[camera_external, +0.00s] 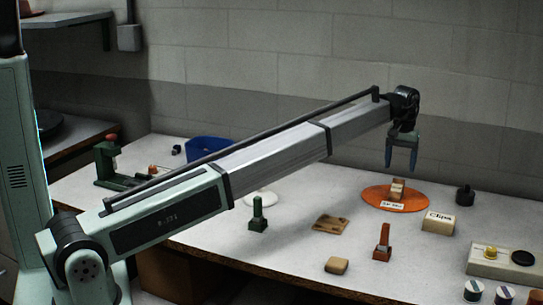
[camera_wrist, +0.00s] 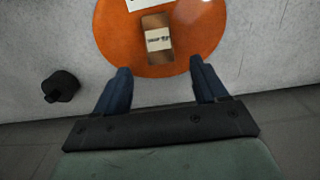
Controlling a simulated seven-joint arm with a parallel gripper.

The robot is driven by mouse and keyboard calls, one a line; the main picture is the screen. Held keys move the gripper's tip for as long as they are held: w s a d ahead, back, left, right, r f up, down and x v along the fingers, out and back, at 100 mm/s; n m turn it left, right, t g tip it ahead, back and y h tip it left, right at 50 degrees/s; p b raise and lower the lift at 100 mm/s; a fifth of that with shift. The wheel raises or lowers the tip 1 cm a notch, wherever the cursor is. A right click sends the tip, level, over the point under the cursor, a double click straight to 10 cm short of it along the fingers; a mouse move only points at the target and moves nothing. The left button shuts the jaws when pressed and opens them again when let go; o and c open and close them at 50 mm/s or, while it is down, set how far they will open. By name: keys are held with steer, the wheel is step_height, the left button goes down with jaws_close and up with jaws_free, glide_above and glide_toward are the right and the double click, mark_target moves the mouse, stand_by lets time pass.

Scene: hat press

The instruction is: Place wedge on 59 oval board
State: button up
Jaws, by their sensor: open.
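The orange oval board (camera_external: 372,194) lies flat on the table at the right; it also shows in the wrist view (camera_wrist: 112,38). A small brown wooden block (camera_external: 397,190), which looks like the wedge, rests on it. In the wrist view the block (camera_wrist: 158,24) has a white label too small to read surely. A white card (camera_external: 392,205) lies at the board's near side. My gripper (camera_external: 402,165) is above the board, open and empty, with blue fingers apart. In the wrist view my gripper (camera_wrist: 160,82) shows the block ahead between the fingers, not touching it.
A black knob-like object (camera_external: 465,195) and a Clips box (camera_external: 438,222) stand right of the board. A red stamp (camera_external: 382,243), a tan block (camera_external: 337,265), a wooden piece (camera_external: 331,224) and a green stamp (camera_external: 258,216) stand nearer. The wall is behind.

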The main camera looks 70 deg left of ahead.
mark_target(398, 183)
steer(key=shift+r, duration=2.45)
